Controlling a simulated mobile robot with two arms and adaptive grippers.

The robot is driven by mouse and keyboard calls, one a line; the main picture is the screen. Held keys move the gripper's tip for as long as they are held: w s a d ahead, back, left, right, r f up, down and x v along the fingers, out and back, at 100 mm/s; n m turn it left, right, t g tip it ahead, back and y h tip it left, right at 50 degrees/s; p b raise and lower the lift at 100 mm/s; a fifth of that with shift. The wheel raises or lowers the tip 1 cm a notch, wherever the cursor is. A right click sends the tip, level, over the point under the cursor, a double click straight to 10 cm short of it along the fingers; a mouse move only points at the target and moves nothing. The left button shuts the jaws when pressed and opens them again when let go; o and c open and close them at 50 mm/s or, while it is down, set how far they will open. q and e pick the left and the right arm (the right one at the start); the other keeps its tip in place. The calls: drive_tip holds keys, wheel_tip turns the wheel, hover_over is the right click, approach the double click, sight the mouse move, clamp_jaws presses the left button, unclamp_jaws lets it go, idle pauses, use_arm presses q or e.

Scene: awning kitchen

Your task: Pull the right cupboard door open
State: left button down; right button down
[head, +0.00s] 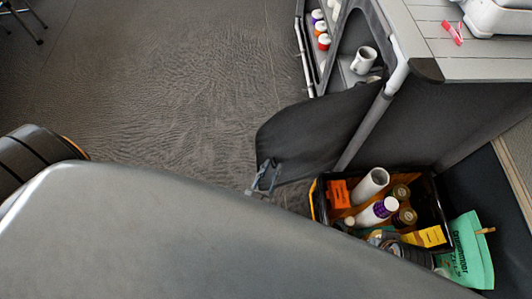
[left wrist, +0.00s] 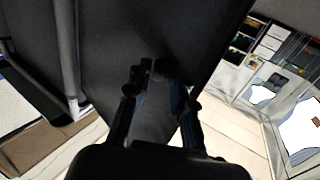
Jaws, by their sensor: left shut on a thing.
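The cupboard door (head: 315,130) is a dark panel that stands swung out from the grey cupboard, in the middle of the head view. Behind it, an open shelf space shows a white mug (head: 364,60). My left gripper (head: 264,178) is at the door's free lower-left edge and is shut on it. In the left wrist view the dark door (left wrist: 115,35) fills the upper middle, with the gripper's fingers (left wrist: 160,85) against it. The fingertips are dark against the panel, so the exact contact is hard to see. My right gripper is not in view.
A black crate (head: 440,205) of bottles and boxes stands right of the door's lower edge. The grey slatted countertop (head: 470,55) is at the upper right. The floor (head: 170,80) left of the door is clear.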

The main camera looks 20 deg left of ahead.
use_arm(q)
drive_tip(key=shift+w+d+r+h, duration=0.1)
drive_tip(key=shift+w+d+h, duration=0.1)
drive_tip(key=shift+d, duration=0.3)
drive_tip(key=shift+w+d+r+h, duration=0.1)
drive_tip(key=shift+d+h, duration=0.1)
drive_tip(key=shift+d, duration=0.3)
drive_tip(key=c, duration=1.5)
unclamp_jaws()
drive_tip(key=shift+o, duration=0.5)
drive_tip(key=shift+w+d+f, duration=0.1)
drive_tip(key=shift+w+d, duration=0.1)
drive_tip(key=shift+s+a, duration=0.1)
drive_tip(key=s+a, duration=0.1)
drive_tip(key=s, duration=1.1)
drive_tip(key=shift+s, duration=0.15)
drive_tip(key=shift+f, duration=0.1)
